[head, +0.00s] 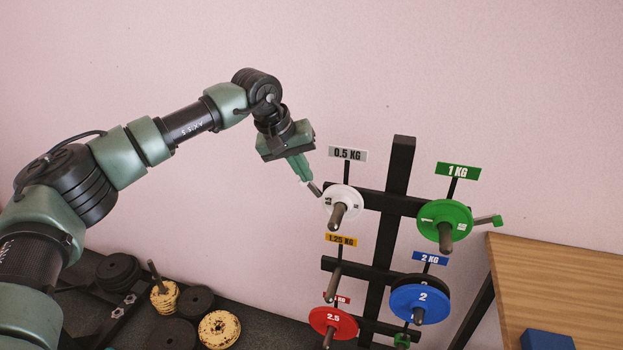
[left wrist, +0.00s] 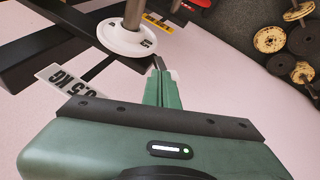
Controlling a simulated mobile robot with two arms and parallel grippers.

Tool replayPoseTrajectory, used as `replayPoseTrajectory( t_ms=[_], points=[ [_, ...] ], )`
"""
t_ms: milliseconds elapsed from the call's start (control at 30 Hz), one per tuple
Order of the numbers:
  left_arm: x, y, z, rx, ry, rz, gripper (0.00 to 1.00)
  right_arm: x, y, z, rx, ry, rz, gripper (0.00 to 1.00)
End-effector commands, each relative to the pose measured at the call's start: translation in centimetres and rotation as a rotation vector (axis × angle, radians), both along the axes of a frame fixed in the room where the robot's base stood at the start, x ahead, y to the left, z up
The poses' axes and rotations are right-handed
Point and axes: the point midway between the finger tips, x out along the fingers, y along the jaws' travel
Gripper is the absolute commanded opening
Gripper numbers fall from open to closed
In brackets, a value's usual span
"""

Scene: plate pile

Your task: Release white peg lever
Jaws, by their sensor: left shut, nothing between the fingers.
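The white plate (head: 345,201) hangs on the 0.5 KG peg (head: 337,216) at the upper left of the rack. A short grey lever (head: 315,189) sticks out on the left side of this peg, up and away from the plate. My left gripper (head: 304,180) points down at the lever's outer end, its green fingers shut with nothing between them. In the left wrist view the fingertips (left wrist: 162,74) are at or very near the lever (left wrist: 159,62), beside the white plate (left wrist: 126,39). I cannot tell whether they touch. My right gripper is not in view.
The black rack (head: 397,165) also holds a green plate (head: 427,212), a blue plate (head: 405,299) and a red plate (head: 322,318). A wooden table (head: 560,275) stands at the right. Yellow plates (head: 219,329) and black plates lie on the floor at the lower left.

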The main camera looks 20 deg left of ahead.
Motion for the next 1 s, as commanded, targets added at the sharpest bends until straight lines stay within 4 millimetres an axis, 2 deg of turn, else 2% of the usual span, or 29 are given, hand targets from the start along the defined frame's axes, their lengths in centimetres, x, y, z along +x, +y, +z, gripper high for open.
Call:
replayPoseTrajectory(
  t_ms=[33,100,300,767,1000],
  points=[
    [0.0,0.5,-0.7,-0.039,0.003,0.004,0.0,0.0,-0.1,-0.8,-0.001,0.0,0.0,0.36],
    [0.0,0.9,-0.9,-0.091,0.004,0.005,0.0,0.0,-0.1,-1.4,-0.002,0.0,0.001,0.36],
    [0.0,0.7,-0.3,-0.092,0.004,-0.001,0.0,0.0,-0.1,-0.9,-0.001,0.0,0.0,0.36],
    [0.0,-0.7,-1.0,-0.089,0.004,-0.002,0.0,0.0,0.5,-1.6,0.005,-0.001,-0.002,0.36],
    [0.0,-0.8,-1.0,-0.089,0.004,-0.001,0.0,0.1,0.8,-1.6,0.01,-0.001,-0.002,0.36]
  ],
)
